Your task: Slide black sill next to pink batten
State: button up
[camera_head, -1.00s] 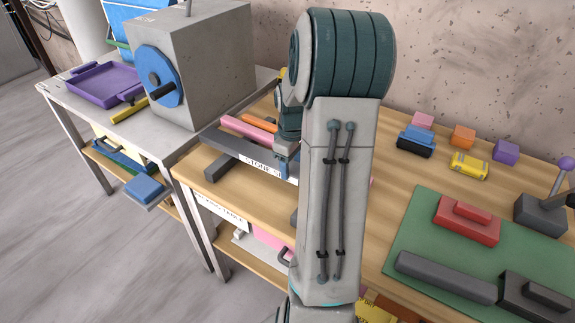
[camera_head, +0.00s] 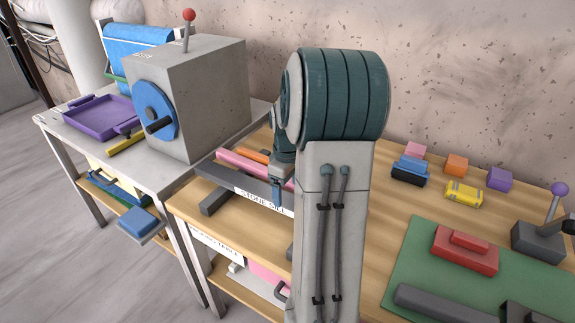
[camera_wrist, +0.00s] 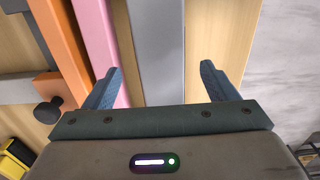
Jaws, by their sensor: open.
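The black sill (camera_head: 225,179) is a long dark bar with a white "STONE SILL" label on its front, lying along the left part of the wooden table. In the wrist view the sill (camera_wrist: 157,45) looks grey and runs between my open fingers. The pink batten (camera_head: 243,163) lies behind it, roughly parallel. In the wrist view the pink batten (camera_wrist: 97,38) is left of the sill, with a narrow strip of wood between them. My gripper (camera_head: 277,190) is over the sill; its open fingers (camera_wrist: 161,68) straddle it, the left one near the pink batten. My arm hides the sill's right end.
An orange bar (camera_wrist: 60,45) lies beyond the pink batten. A dark block (camera_head: 214,201) sits at the sill's front left. Small coloured blocks (camera_head: 410,168) and a green mat (camera_head: 412,262) are to the right. A grey machine (camera_head: 205,100) stands on the left table.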

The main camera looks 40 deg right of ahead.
notch_tip(320, 180, up, 10)
jog(key=shift+r, duration=0.25)
dwell(0.6)
